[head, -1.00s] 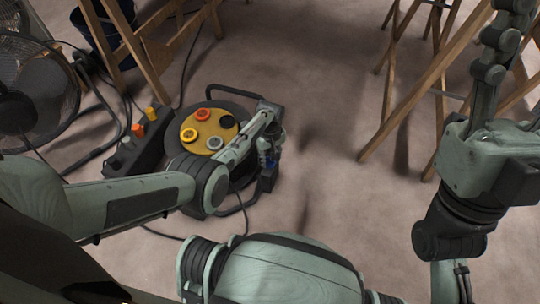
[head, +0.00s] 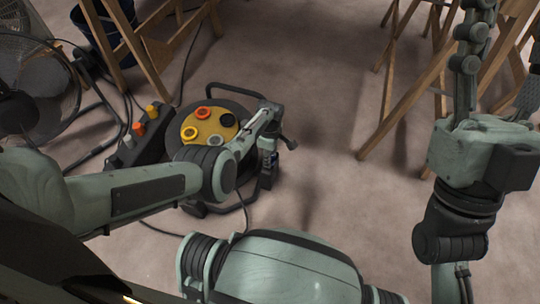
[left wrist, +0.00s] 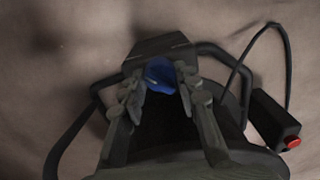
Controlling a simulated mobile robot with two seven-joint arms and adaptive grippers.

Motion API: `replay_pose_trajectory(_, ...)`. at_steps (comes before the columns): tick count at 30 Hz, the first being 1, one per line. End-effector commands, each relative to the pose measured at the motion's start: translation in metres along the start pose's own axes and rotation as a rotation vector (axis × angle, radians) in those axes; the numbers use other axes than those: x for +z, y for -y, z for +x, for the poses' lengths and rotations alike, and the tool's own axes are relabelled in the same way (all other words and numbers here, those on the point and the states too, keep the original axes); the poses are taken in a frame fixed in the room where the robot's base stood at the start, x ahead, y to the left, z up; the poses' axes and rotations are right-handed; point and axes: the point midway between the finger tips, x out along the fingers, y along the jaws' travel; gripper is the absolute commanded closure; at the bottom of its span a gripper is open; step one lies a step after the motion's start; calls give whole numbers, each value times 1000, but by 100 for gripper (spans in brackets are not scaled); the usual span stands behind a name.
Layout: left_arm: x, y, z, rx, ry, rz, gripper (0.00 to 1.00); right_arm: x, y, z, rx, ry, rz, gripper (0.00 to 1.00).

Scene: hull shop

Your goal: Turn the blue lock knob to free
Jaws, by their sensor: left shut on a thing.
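The blue lock knob (left wrist: 160,74) shows in the left wrist view, between the two fingers of my left gripper (left wrist: 161,88). The fingers are shut on its sides. In the head view, my left gripper (head: 268,165) points down at the right side of a round dark unit, and the knob is mostly hidden there, with only a trace of blue. Which way the knob is set cannot be read.
The unit has a yellow disc (head: 207,128) with coloured rings and a black tubular handle (head: 228,86). A dark box (head: 140,137) with orange and yellow knobs stands left of it. A fan (head: 35,85), cables and wooden trestles (head: 410,90) surround it.

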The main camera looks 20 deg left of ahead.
Motion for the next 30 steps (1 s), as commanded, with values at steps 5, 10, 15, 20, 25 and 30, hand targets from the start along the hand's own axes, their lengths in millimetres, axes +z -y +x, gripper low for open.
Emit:
replay_pose_trajectory(5,0,0,0,0,-1,-42,98,1,0,0,0,6,0,49)
replay_pose_trajectory(10,-1,0,0,0,-1,-58,98,2,0,-1,1,9,1,49)
replay_pose_trajectory(15,-1,0,0,0,-1,-60,98,2,0,-1,0,10,1,49)
replay_pose_trajectory(20,-1,0,0,0,-1,-60,98,2,0,-1,0,9,1,49)
replay_pose_trajectory(25,-1,0,0,0,-1,-59,49,1,0,-1,-1,8,1,49)
replay_pose_trajectory(30,0,0,0,0,0,-58,48,1,0,-1,-1,7,1,49)
